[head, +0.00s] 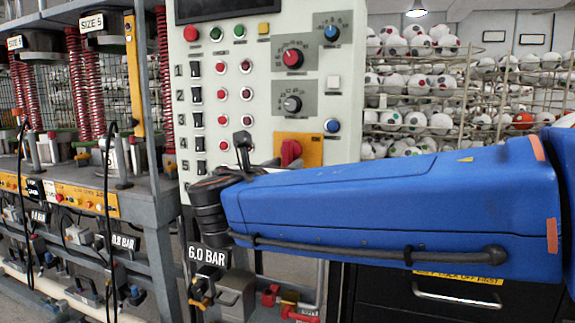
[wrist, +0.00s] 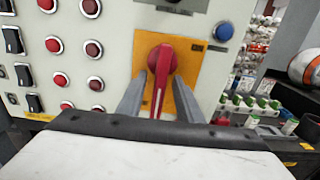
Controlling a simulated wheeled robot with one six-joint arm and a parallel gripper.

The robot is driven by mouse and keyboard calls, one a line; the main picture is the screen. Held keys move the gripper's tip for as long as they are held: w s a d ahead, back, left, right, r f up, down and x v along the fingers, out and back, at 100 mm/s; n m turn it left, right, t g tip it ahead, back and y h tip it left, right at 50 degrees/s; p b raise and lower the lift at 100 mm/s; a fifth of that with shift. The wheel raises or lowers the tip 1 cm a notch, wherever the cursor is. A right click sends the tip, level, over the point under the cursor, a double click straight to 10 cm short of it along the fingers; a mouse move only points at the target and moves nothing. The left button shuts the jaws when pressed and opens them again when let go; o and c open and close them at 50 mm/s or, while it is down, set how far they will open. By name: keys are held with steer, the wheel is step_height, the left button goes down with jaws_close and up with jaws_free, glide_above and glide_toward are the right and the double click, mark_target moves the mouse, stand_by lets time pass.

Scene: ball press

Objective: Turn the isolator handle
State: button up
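The isolator handle (wrist: 160,72) is a red rotary lever on a yellow plate (wrist: 186,98) low on the pale control panel. In the wrist view its grip points down, toward me. My gripper (wrist: 159,95) faces it with its two grey fingers apart, one on each side of the handle. I cannot tell whether the fingers touch it. In the head view the red handle (head: 290,152) shows on its yellow plate (head: 312,148), its lower part hidden behind my blue arm. My gripper is mostly hidden by the arm there.
The panel (head: 262,100) carries rows of red buttons, black switches and dials close to the handle. A press frame (head: 150,150) with red springs stands at the left. Wire racks of balls (head: 415,85) stand at the right. Small bottles (wrist: 250,103) sit right of the panel.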

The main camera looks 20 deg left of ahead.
steer(key=shift+w, duration=0.85)
jaws_close()
